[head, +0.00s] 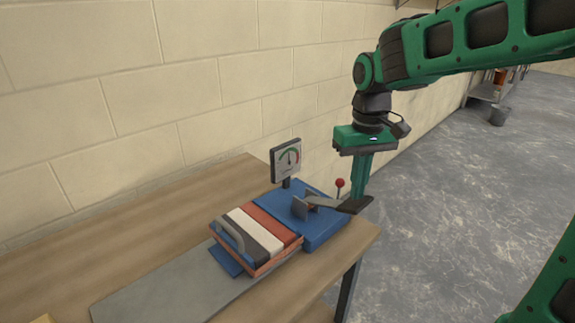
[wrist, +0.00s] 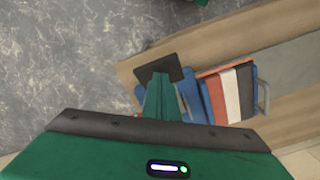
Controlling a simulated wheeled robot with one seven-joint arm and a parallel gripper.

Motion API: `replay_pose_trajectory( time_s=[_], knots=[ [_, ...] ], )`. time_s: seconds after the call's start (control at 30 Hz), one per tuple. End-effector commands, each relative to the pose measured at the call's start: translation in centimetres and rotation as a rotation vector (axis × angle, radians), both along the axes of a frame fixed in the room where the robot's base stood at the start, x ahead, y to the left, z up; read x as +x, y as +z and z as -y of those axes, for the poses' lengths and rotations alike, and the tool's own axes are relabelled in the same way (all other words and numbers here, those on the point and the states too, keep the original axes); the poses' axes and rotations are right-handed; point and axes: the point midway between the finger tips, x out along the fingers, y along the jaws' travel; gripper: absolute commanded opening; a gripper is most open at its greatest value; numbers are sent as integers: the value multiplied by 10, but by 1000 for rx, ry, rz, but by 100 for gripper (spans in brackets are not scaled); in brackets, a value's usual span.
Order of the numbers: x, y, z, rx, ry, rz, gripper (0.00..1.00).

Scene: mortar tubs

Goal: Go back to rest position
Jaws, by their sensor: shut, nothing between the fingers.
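My gripper (head: 359,192) points straight down over the right end of the table in the head view, its green fingers together with nothing between them. Its tips are at or just above a dark flat paddle (head: 352,206) that sticks out from a blue device (head: 325,234). I cannot tell whether they touch. In the wrist view, my gripper (wrist: 160,82) also shows closed, with the dark paddle (wrist: 155,66) right behind its tips.
The device carries a dial gauge (head: 287,159) and a red-knobbed lever (head: 339,184), close beside my fingers. A block wall stands behind; open floor (head: 440,220) lies to the right.

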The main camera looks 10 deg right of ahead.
Motion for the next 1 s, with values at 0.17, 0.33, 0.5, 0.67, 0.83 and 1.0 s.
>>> replay_pose_trajectory(
  time_s=[0.17, 0.33, 0.5, 0.67, 0.83, 1.0],
  knots=[
    [0, 0, 0, 0, 0, 0, 0],
    [0, 0, 1, 0, -1, 1, 0],
    [-9, 4, 20, -9, -56, 20, 0],
    [-56, -1, 76, -27, -209, 22, 0],
    [-135, -17, 135, -28, -424, 13, 0],
    [-200, -38, 161, -9, -581, 1, 0]
  ],
)
